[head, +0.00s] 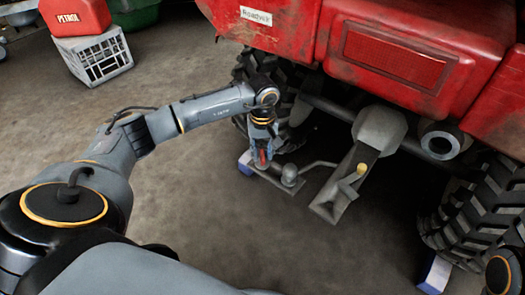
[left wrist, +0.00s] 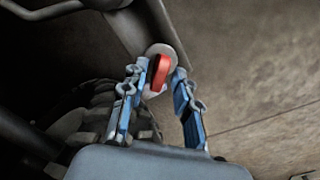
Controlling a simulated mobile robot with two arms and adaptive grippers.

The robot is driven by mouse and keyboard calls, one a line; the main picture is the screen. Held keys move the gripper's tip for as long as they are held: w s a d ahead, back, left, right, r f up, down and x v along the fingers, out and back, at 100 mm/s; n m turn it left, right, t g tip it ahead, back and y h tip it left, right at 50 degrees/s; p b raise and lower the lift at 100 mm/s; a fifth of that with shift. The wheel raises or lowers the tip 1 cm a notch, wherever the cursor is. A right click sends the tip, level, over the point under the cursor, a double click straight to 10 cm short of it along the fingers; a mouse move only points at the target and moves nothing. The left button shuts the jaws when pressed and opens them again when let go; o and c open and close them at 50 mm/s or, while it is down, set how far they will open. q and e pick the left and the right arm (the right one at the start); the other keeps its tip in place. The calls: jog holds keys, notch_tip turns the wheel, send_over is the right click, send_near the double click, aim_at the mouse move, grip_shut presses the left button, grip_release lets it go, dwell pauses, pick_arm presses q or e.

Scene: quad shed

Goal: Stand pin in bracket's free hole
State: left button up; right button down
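My left gripper (head: 263,161) points down behind the quad's left rear wheel. In the left wrist view its two blue fingers (left wrist: 160,74) stand apart, one on each side of a red handle, which looks like the pin's top (left wrist: 161,72). Gaps show beside the red piece, and I see no firm contact. The red piece also shows between the fingers in the head view (head: 263,157). The pin's lower part is hidden. My right gripper is out of view.
A grey ball (head: 289,173) on a bar is close right of the left gripper. The red quad body (head: 395,55) overhangs the bracket. Blue-and-white blocks (head: 435,275) sit by the wheels. A grey crate (head: 98,58) with a red petrol can (head: 75,17) stands at the upper left.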

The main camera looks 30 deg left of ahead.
pick_arm(q)
jog(key=shift+r, duration=0.1)
notch_tip(320, 180, up, 12)
dwell(0.6)
